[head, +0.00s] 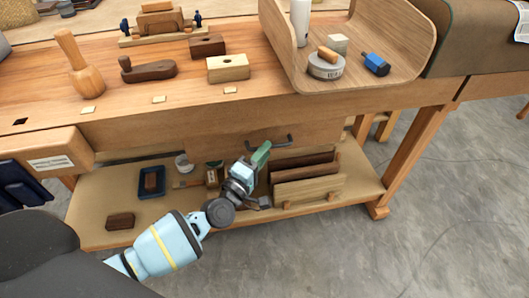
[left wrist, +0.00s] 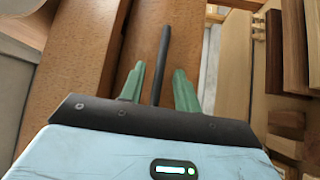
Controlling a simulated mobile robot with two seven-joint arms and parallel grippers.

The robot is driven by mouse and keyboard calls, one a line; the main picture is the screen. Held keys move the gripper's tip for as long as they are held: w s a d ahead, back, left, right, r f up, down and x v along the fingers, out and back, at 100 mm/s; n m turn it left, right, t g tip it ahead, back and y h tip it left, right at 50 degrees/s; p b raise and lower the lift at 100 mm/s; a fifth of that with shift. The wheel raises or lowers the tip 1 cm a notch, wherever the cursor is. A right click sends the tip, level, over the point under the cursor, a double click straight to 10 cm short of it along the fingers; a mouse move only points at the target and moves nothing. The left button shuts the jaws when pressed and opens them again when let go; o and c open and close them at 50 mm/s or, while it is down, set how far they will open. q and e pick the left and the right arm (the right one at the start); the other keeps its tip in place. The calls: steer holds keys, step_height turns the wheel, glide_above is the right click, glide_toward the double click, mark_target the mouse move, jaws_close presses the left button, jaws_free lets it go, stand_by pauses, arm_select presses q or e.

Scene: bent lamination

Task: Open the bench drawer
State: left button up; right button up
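The wooden workbench (head: 360,105) has a drawer (head: 215,138) under its top, and the drawer looks closed. A dark bar handle (head: 283,141) is on the drawer front. My left gripper (head: 262,153) is at the handle, in front of the drawer, and hides part of the handle's left side. In the left wrist view, the two green fingers of my left gripper (left wrist: 159,68) stand apart. The dark handle bar (left wrist: 161,60) runs between them, with a gap visible on each side. My right gripper is not in view.
A lower shelf (head: 100,205) holds wooden boards (head: 307,188), a blue tray (head: 152,182) and small items. On the bench top are a mallet (head: 78,62), wooden blocks (head: 228,67) and a curved wooden lamination (head: 400,45). Grey floor (head: 440,220) is clear at the right.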

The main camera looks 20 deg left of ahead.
arm_select(q)
steer(key=shift+w, duration=0.35)
steer(key=shift+c, duration=0.4)
jaws_close()
steer(key=shift+s+d, duration=0.1)
steer(key=s+d+p, duration=0.2)
steer(key=s+d, duration=0.5)
steer(key=s, duration=0.3)
steer(key=s+d+p, duration=0.3)
steer(key=s+d, duration=0.4)
steer(key=s, duration=0.4)
steer(key=shift+d, duration=0.15)
